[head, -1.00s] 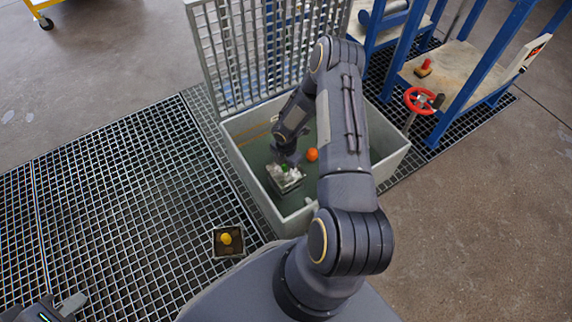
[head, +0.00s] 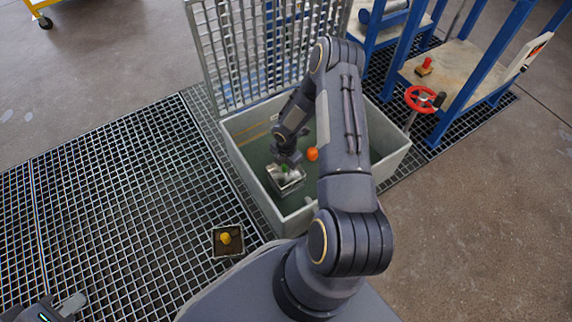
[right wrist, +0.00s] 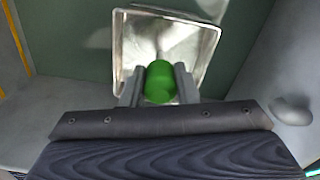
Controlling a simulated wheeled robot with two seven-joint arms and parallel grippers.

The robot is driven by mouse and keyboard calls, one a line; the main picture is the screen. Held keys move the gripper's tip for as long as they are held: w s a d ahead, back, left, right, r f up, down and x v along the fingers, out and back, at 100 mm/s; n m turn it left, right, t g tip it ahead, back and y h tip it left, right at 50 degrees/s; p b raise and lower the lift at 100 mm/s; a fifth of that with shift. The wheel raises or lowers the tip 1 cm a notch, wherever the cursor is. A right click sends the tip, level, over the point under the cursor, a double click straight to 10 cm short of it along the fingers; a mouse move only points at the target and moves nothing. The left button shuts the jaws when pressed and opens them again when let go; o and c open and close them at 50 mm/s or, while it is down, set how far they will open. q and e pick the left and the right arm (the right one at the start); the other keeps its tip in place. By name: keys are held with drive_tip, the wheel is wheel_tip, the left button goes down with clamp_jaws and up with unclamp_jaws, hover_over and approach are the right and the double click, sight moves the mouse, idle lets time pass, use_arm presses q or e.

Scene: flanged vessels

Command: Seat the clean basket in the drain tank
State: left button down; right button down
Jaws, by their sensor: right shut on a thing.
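The drain tank (head: 240,165) is a pale grey open box standing on the floor grating. The clean basket is a small square metal basket (head: 298,184) with a green knob (head: 285,168), inside the tank toward its left side. My right gripper (head: 287,160) reaches down into the tank and is shut on the green knob. In the right wrist view the green knob (right wrist: 160,83) sits between the two fingers, with the basket (right wrist: 205,45) just beyond. Whether the basket rests on the tank bottom, I cannot tell. My left gripper (head: 70,305) is partly in view at the lower left, its jaws unclear.
An orange ball (head: 312,154) is in the tank right of the basket. A raised grate lid (head: 225,55) stands at the tank's back. A dark box with a yellow knob (head: 225,238) sits on the grating. A red handwheel (head: 420,99) and blue frame (head: 480,75) stand right.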

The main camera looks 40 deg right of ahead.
drive_tip(key=shift+f+b, duration=1.45)
drive_tip(key=shift+f, duration=0.3)
drive_tip(key=c, duration=1)
unclamp_jaws()
drive_tip(key=shift+c, duration=0.2)
